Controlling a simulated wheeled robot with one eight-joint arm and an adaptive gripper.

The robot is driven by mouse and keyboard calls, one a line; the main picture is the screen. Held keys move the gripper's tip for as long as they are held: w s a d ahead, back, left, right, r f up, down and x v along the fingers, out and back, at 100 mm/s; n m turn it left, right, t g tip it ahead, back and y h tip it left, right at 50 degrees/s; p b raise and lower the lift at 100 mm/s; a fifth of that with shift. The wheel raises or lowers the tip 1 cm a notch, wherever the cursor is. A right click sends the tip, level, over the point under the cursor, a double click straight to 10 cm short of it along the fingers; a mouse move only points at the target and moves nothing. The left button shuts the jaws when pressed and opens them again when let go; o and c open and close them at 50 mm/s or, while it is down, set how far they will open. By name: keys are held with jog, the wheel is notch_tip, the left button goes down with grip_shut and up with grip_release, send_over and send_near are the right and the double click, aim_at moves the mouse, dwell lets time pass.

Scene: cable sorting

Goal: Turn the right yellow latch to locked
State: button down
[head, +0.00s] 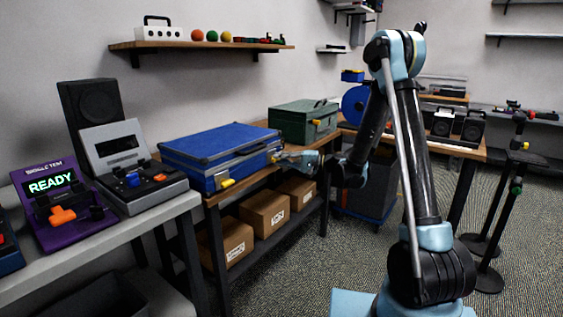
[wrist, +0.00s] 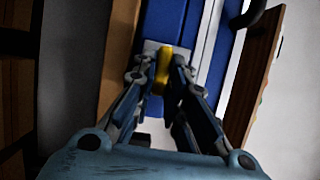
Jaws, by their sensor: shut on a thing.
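The blue case (head: 218,153) lies closed on the wooden bench, with its front face towards my arm. Its right yellow latch (head: 273,158) is at the right end of that face, partly hidden by my gripper (head: 281,158). In the wrist view, my gripper (wrist: 164,66) is shut on the right yellow latch (wrist: 162,76), with a finger on each side. There the latch looks long and narrow and runs roughly up the picture. Its exact turn is hard to judge. The left yellow latch (head: 228,183) is free, lower on the left of the front face.
A green case (head: 303,119) stands behind on the same bench. A grey device (head: 132,165) and a purple device (head: 62,207) showing READY are on the left table. Cardboard boxes (head: 226,245) sit on the shelf below. The floor in front of the bench is open.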

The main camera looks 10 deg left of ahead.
jog(key=shift+w+f, duration=0.1)
jog(key=shift+w, duration=0.05)
jog(key=c, duration=1.6)
grip_release()
jog(key=shift+d, duration=0.1)
jog(key=d, duration=1.1)
jog(key=shift+d, duration=0.4)
jog(key=s+d+f+t+h, duration=0.1)
jog(key=s+d+f+h, duration=0.2)
jog(key=s+d+h, duration=0.6)
jog(key=s+d+f+t+h, duration=0.1)
jog(key=s+d+f+h, duration=0.3)
jog(key=s+d, duration=1.9)
jog(key=d+h, duration=0.1)
jog(key=h, duration=0.4)
jog(key=shift+s, duration=0.2)
